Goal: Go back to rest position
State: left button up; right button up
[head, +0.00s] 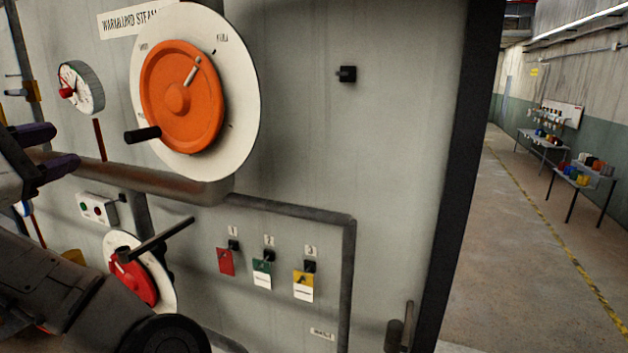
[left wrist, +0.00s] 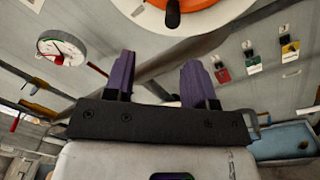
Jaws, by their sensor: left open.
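My left gripper (head: 45,152) is at the left edge of the head view, in front of the panel (head: 400,130). Its two purple fingers are apart with nothing between them. In the left wrist view the open gripper (left wrist: 160,80) points up toward the panel. An orange handwheel (head: 180,97) with a black handle is mounted on a white dial (head: 245,95), right of the gripper and apart from it. The right gripper is in neither view.
A gauge (head: 88,88), a pipe (head: 150,182), a button box (head: 97,208) and a red valve (head: 135,283) with a lever are near the left arm. Red (head: 226,262), green (head: 262,273) and yellow (head: 303,284) tags hang at lower centre. Open floor (head: 520,270) lies to the right.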

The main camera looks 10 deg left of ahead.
pick_arm(q)
jog(key=s+d+r+m+t+y, duration=0.3)
jog(key=s+r+m+y, duration=0.4)
jog(key=m, duration=0.7)
jog(key=w+d+f+m+g+h+p, duration=0.15)
jog(key=w+d+f+m+p, duration=0.25)
jog(key=d+f+m, duration=0.6)
jog(key=s+d+f+m+g+h+p, duration=0.1)
jog(key=d+f+g, duration=0.2)
jog(key=f, duration=0.8)
jog(key=s+d+f+g+h+p, duration=0.1)
jog(key=s+d+f+g+p, duration=0.15)
jog(key=f, duration=0.75)
jog(key=s+d+f+m+g+h+p, duration=0.1)
jog(key=d+f+g, duration=0.25)
jog(key=f, duration=0.75)
jog(key=s+d+f+g+p, duration=0.1)
jog(key=s+f+g+p, duration=0.2)
jog(key=s+f, duration=1.6)
jog(key=s+g, duration=0.3)
jog(key=g, duration=0.1)
jog(key=shift+s+d+m, duration=0.2)
jog(key=shift+d+m, duration=0.15)
jog(key=shift+m, duration=0.05)
